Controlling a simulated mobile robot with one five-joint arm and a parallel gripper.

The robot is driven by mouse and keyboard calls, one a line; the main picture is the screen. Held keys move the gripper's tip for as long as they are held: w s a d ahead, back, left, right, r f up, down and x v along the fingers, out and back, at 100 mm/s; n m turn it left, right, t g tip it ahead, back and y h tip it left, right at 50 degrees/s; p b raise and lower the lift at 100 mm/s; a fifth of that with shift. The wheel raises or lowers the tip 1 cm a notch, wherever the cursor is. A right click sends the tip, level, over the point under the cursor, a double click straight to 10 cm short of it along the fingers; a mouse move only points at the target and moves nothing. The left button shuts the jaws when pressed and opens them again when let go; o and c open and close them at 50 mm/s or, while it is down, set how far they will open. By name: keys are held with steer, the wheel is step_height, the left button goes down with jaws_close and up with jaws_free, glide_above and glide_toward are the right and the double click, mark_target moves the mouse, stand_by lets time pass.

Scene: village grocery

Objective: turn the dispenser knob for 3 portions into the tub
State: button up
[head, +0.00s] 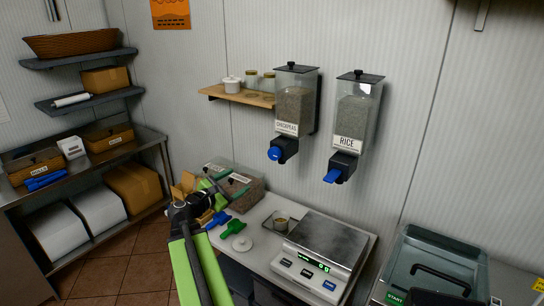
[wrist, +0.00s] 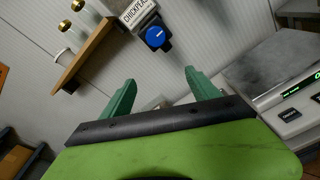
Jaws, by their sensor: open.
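The chickpeas dispenser (head: 295,104) hangs on the wall with a round blue knob (head: 275,153) at its lower front. In the wrist view the blue knob (wrist: 155,37) is beyond my fingertips, apart from them.
A scale (head: 323,246) with a lit green display is right of the tub. Clear bins (head: 238,184) and blue and green scoops (head: 232,228) are near my arm. A wooden shelf (head: 240,96) with jars is left of the dispenser.

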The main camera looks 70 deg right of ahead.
mark_target(273, 155)
steer(key=shift+n+g+h, duration=0.3)
steer(key=shift+n+h, duration=0.2)
steer(key=shift+n, duration=0.2)
steer(key=x, duration=0.6)
steer(key=s+r+x, duration=0.1)
steer(key=x, duration=0.6)
steer(key=r+x, duration=0.1)
steer(key=x, duration=0.6)
steer(key=shift+s+a+r, duration=0.15)
steer(key=shift+s+a, duration=0.05)
steer(key=shift+s, duration=0.2)
steer(key=c, duration=1.4)
steer(key=shift+o, duration=0.2)
steer(key=shift+m, duration=0.3)
